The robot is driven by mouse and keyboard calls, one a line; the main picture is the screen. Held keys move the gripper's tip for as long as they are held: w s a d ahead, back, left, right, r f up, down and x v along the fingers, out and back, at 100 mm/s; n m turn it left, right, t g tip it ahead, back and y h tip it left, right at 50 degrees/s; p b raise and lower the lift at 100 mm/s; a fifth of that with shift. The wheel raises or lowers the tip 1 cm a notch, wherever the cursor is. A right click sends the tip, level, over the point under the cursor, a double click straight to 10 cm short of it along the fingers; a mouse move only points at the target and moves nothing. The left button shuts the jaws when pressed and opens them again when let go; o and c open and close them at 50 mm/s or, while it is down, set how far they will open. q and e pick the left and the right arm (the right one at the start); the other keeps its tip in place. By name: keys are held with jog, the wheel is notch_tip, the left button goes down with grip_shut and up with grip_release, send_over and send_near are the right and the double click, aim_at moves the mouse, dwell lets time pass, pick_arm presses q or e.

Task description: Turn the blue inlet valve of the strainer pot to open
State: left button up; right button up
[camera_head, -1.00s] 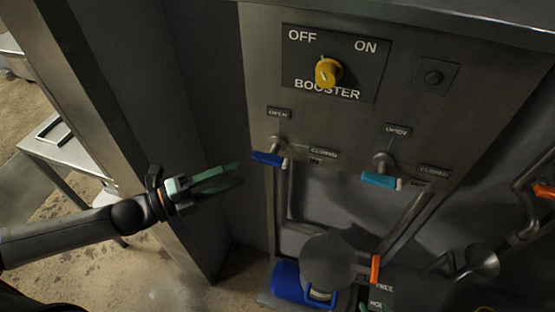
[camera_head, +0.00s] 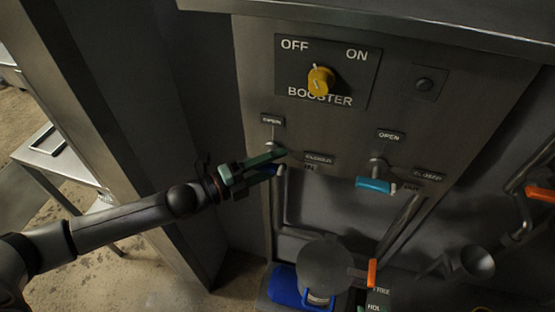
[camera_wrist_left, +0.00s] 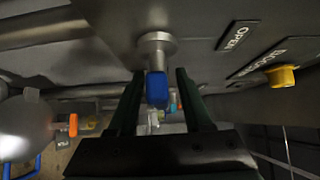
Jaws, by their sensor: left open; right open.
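The blue inlet valve handle (camera_head: 277,170), labelled IN, is on the grey panel and mostly hidden behind my left gripper in the head view. In the left wrist view the blue handle (camera_wrist_left: 157,90) hangs from a round metal stem, between the two fingers. My left gripper (camera_head: 284,158) is open, its green fingers at the handle; in the wrist view a gap shows beside the handle (camera_wrist_left: 158,98). The OPEN label (camera_head: 272,120) is above the stem and the CLOSED label (camera_head: 319,158) to its right. My right gripper is not in view.
A light-blue OUT valve handle (camera_head: 375,186) is to the right on the same panel. A yellow booster knob (camera_head: 320,80) is above. Below are a round grey pot lid (camera_head: 324,265) and an orange handle (camera_head: 372,272). A metal post (camera_head: 130,150) stands left.

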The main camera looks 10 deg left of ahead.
pick_arm(q)
jog(key=shift+w+d, duration=0.2)
jog(key=shift+d, duration=0.05)
jog(key=shift+c, duration=0.2)
grip_shut()
dwell(0.3)
